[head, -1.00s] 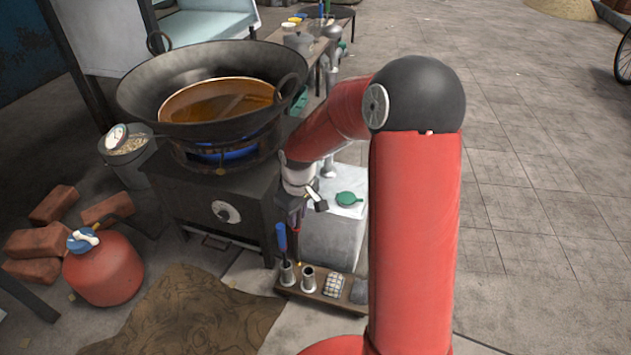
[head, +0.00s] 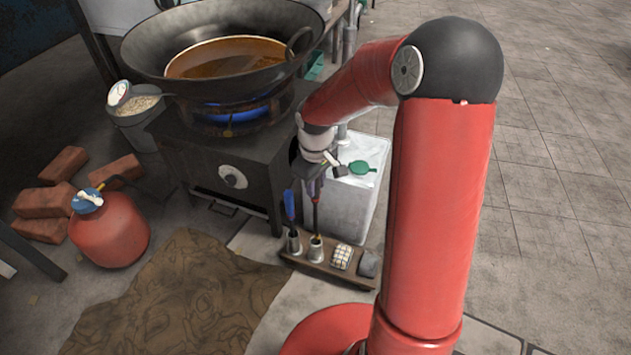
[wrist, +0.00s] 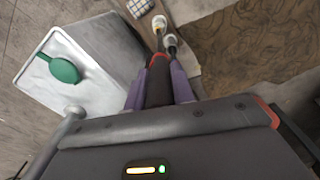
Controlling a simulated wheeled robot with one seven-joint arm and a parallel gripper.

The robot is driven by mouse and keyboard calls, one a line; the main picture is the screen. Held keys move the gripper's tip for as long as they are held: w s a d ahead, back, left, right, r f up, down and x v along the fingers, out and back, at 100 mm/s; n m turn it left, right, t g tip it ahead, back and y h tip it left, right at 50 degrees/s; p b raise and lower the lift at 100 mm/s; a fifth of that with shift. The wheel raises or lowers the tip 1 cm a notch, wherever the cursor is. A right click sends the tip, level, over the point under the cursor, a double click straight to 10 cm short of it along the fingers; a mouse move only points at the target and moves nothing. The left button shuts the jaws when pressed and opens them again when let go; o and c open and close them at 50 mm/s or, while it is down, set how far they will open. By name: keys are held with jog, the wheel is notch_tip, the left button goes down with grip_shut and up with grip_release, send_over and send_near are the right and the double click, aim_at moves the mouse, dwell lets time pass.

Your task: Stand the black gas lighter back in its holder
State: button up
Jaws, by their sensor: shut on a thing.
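My gripper (head: 313,186) is shut on the black gas lighter (head: 316,216) and holds it roughly upright, tip down. In the wrist view the lighter (wrist: 159,72), with a red band, lies between the two purple fingers of my gripper (wrist: 160,88). Its lower end meets the mouth of the right-hand metal cup (head: 316,250), the empty-looking holder in the earlier frame. That cup also shows in the wrist view (wrist: 159,24). I cannot tell whether the tip is inside the cup or just above it.
A blue-handled tool (head: 289,205) stands in the left cup (head: 294,243), close beside. The black stove (head: 225,165) and a pale metal box (head: 352,205) stand close behind.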

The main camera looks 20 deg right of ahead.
jog(key=shift+f+b, duration=3.25)
jog(key=shift+f, duration=1.75)
jog(key=o, duration=1.1)
jog(key=shift+c, duration=0.2)
jog(key=shift+r, duration=0.1)
notch_tip(320, 180, up, 8)
jog(key=shift+f+p, duration=0.15)
jog(key=shift+p, duration=0.85)
notch_tip(320, 180, up, 9)
jog(key=p, duration=0.8)
jog(key=shift+s, duration=0.1)
